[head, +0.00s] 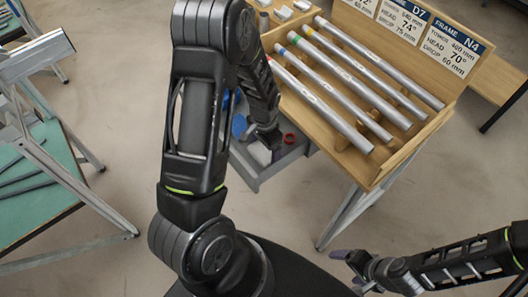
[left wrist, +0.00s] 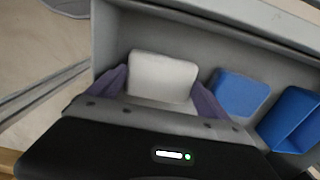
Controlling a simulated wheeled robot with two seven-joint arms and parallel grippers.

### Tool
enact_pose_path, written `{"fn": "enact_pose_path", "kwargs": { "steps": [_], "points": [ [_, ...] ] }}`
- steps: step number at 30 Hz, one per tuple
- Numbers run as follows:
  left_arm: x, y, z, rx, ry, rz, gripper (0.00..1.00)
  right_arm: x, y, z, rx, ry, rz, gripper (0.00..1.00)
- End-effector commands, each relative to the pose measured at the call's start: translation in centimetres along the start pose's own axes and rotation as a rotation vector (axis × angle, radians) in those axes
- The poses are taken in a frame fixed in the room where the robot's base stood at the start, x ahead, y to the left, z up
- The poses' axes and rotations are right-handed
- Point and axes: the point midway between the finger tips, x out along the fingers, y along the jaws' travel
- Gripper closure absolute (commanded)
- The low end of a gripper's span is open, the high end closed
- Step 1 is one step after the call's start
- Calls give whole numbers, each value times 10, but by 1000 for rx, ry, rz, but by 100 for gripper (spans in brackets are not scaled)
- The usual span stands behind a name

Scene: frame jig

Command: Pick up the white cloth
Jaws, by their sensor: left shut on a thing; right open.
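The white cloth (left wrist: 162,76) is a small folded pad inside a grey drawer (left wrist: 112,45) in the left wrist view. It also shows in the head view (head: 259,153), partly covered by my left arm. My left gripper (left wrist: 160,90) has one purple finger at each side of the cloth and is shut on it. The cloth is still low within the drawer walls; whether it touches the floor I cannot tell. My right gripper (head: 350,268) is open and empty at the lower right of the head view, away from the drawer.
A red ring (head: 289,137) is near the drawer's right side. The wooden bench (head: 400,160) with several metal tubes (head: 345,85) stands right of the drawer. A green-topped stand (head: 40,205) is at left.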

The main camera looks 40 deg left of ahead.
Motion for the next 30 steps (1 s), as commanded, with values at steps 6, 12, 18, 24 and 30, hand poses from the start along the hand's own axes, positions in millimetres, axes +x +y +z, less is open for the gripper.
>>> {"fn": "enact_pose_path", "kwargs": {
  "steps": [6, 12, 18, 24, 30],
  "points": [
    [-3, 0, 0, 0, 2, -1, 49, 0, 0, 0, 0, 0, 0, 15],
    [-24, 0, -1, 1, 4, -1, 49, 2, 1, 0, 0, 0, 0, 15],
    [-64, 0, -2, -1, 6, -1, 49, 4, 1, 0, -1, 1, -1, 15],
    [-94, 0, -1, 0, 3, -1, 49, 5, 2, -1, -1, 2, -2, 15],
    [-101, 0, 0, 0, 0, 0, 49, 5, 2, -1, -1, 2, -2, 15]
  ]
}}
